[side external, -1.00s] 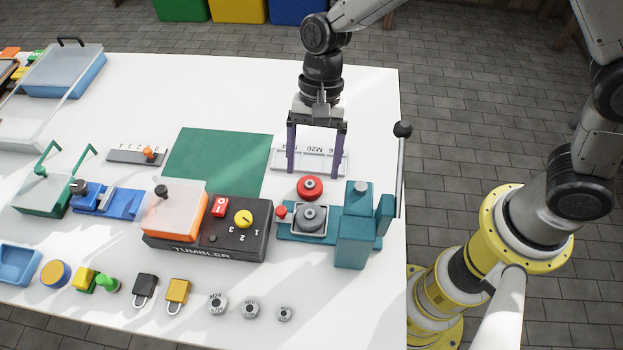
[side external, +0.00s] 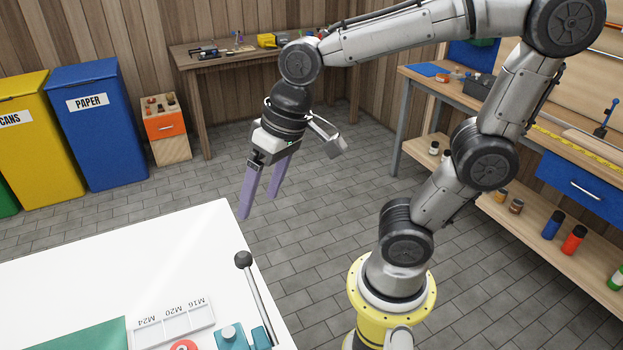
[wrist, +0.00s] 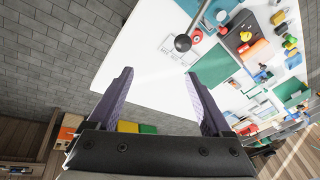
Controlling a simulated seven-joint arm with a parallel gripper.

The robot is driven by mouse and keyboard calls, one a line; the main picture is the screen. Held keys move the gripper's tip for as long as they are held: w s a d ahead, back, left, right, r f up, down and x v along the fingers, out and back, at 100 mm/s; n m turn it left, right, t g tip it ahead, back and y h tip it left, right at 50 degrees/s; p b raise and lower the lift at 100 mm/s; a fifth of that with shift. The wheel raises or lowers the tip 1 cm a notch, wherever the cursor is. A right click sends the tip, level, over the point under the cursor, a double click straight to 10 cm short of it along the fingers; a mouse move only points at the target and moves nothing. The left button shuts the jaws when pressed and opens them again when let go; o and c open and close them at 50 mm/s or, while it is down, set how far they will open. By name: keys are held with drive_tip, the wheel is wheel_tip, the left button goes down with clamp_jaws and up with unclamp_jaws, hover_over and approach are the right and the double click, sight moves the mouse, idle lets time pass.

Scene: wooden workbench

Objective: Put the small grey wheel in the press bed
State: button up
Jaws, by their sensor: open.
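My gripper (side external: 258,205) is open and empty, raised beyond the far edge of the white bench top. Its two purple fingers also show spread in the wrist view (wrist: 158,73), with nothing between them. The teal press (side external: 232,335) is only partly in the side view, at the bottom edge; its bed is cut off there. A red wheel (wrist: 197,35) lies beside the press in the wrist view. A small grey round shape (wrist: 222,16) shows at the press there, too small to tell whether it is the grey wheel.
The press lever with its black ball (side external: 243,260) stands up at the bench edge. A white tray marked M24, M20, M16 (side external: 172,325) and a green mat (side external: 90,338) lie nearby. The tumbler (wrist: 243,38) is farther off. Open floor lies under my gripper.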

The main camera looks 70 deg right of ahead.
drive_tip(key=s+d+n+t+h, duration=0.1)
drive_tip(key=s+d+n+t, duration=0.1)
drive_tip(key=s+d, duration=0.3)
drive_tip(key=shift+s+d+r+h, duration=0.2)
drive_tip(key=shift+s+h, duration=0.1)
drive_tip(key=shift+s, duration=0.6)
idle(0.4)
